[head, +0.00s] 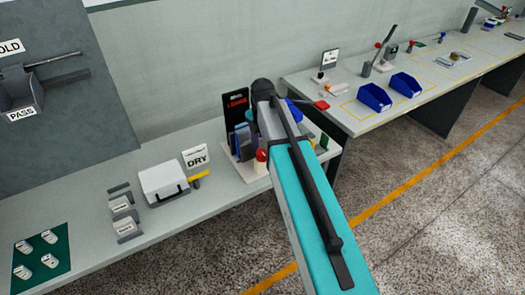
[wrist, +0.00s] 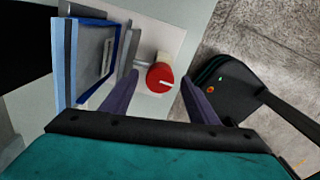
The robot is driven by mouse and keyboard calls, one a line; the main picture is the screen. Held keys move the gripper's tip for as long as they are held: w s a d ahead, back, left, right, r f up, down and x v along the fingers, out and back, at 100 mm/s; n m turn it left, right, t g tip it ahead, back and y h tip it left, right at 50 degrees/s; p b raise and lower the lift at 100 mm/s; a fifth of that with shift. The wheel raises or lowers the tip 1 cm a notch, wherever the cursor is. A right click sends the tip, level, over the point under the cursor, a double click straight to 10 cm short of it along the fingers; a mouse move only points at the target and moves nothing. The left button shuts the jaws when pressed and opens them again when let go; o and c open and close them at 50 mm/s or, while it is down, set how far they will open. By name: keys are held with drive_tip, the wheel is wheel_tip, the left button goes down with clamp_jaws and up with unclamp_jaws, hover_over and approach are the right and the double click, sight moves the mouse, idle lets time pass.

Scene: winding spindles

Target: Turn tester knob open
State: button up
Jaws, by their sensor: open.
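My gripper (wrist: 157,86) is open, with one dark purple finger on each side of the knob. Gaps show between the fingers and the knob; I cannot tell how far the knob is in depth. The tester's blue-framed grey plate (wrist: 98,58) stands left of the knob. In the head view the tester's black sign with red letters (head: 236,106) rises at the bench end. My arm hides much of the tester and my gripper there.
A pale case (head: 163,182), a DRY sign (head: 196,157) and a yellow-handled tool (head: 199,179) are left of the tester on the bench. A red-topped white piece (head: 262,160) stands close to my arm. Blue bins (head: 374,97) are on the farther bench. Floor is open at right.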

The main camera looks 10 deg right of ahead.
sight(263, 152)
wheel_tip(263, 152, up, 13)
drive_tip(key=b, duration=0.2)
drive_tip(key=shift+f+b, duration=0.15)
drive_tip(key=shift+b, duration=0.2)
drive_tip(key=shift+s+f, duration=0.1)
idle(0.6)
